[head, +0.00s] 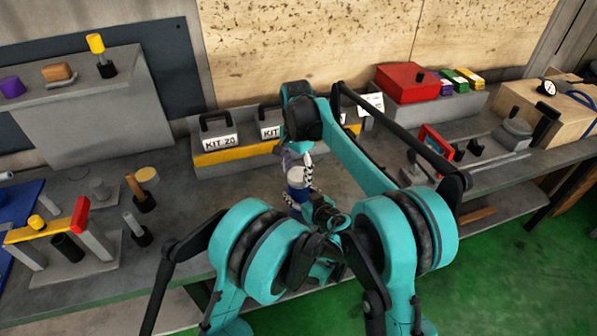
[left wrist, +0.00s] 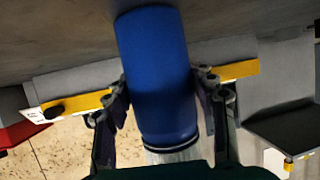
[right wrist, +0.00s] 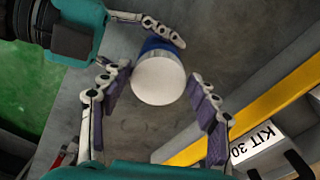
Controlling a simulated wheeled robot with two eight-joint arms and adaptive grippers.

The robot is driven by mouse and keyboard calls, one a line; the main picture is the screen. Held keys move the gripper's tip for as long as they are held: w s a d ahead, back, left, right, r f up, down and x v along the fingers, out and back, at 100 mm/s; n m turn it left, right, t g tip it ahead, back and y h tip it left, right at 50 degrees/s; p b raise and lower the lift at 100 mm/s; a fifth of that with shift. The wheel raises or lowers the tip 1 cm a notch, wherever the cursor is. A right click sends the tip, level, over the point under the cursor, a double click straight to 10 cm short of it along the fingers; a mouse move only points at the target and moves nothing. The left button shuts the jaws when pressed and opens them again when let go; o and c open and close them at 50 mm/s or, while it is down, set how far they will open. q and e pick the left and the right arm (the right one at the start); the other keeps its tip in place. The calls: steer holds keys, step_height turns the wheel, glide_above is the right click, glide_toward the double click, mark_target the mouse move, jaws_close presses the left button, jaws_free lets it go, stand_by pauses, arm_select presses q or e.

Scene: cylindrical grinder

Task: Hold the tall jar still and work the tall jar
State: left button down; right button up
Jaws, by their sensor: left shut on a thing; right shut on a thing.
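The tall jar has a blue body and a pale, round lid. In the head view the jar (head: 298,178) stands between my grippers, partly hidden. In the left wrist view its blue body (left wrist: 158,75) fills the gap between the fingers of my left gripper (left wrist: 160,92), which is shut on it from the side. In the right wrist view the pale lid (right wrist: 158,80) faces the camera, and the fingers of my right gripper (right wrist: 161,76) close on it from two sides, from above. My right gripper (head: 299,160) also shows in the head view.
Grey kit bins with yellow fronts (head: 228,156) stand behind the jar. A red box (head: 405,82) is at the back right. A stand with a red-and-yellow bar (head: 78,215) and several small handled parts are on the left of the bench. The bench around the jar is clear.

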steer(key=m, duration=0.7)
steer(key=shift+w+a+m, duration=0.1)
steer(key=shift+w+m, duration=0.15)
steer(key=shift+m, duration=0.05)
steer(key=m, duration=0.4)
steer(key=shift+w, duration=0.15)
steer(key=m, duration=0.3)
steer(key=o, duration=1)
steer(key=shift+r, duration=0.1)
step_height(320, 180, up, 12)
steer(key=shift+f, duration=0.1)
